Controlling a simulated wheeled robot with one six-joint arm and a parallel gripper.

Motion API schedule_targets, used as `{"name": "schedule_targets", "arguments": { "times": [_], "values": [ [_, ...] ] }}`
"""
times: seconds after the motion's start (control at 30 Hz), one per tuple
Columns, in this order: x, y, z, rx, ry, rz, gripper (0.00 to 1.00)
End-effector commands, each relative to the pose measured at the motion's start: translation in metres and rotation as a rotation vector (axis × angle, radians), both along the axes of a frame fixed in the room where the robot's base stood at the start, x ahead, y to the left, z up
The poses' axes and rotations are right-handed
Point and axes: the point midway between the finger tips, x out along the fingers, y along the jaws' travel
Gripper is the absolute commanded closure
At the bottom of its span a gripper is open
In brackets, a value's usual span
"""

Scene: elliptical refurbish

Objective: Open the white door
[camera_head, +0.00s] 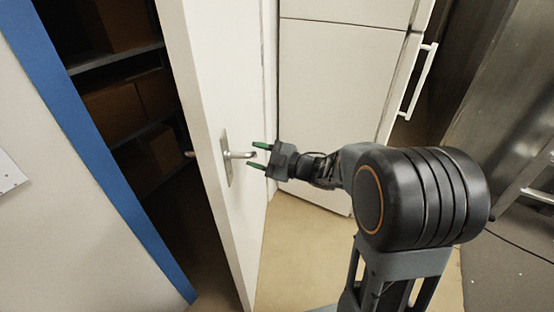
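The white door (215,80) stands ajar, swung out from the blue frame, with a dark gap on its left. Its metal lever handle (238,155) sits on a plate on the face toward my gripper. My gripper (259,157) has two green fingers, spread apart with one above the other. They are at the free end of the lever, with the lever's tip close to the space between them. I cannot tell whether they touch it.
Shelves with brown boxes (115,110) show through the gap. A blue door frame (95,150) and white wall are at left. A white fridge (335,100) with a handle (418,82) stands behind my arm. Bare floor (305,245) lies right of the door.

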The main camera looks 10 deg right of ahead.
Motion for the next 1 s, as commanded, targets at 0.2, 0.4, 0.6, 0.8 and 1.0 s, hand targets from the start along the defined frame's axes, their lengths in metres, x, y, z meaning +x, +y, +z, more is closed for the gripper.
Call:
{"name": "schedule_targets", "arguments": {
  "times": [0.2,0.4,0.6,0.8,1.0],
  "values": [
    [-0.021,-0.035,-0.002,-0.001,0.000,-0.006,0.57],
    [-0.043,-0.069,-0.004,-0.001,-0.002,-0.005,0.57],
    [-0.059,-0.094,-0.005,-0.001,-0.001,-0.003,0.57],
    [-0.067,-0.106,-0.006,0.000,-0.001,-0.001,0.57],
    [-0.069,-0.109,-0.006,0.000,-0.001,0.002,0.57]
  ]
}}
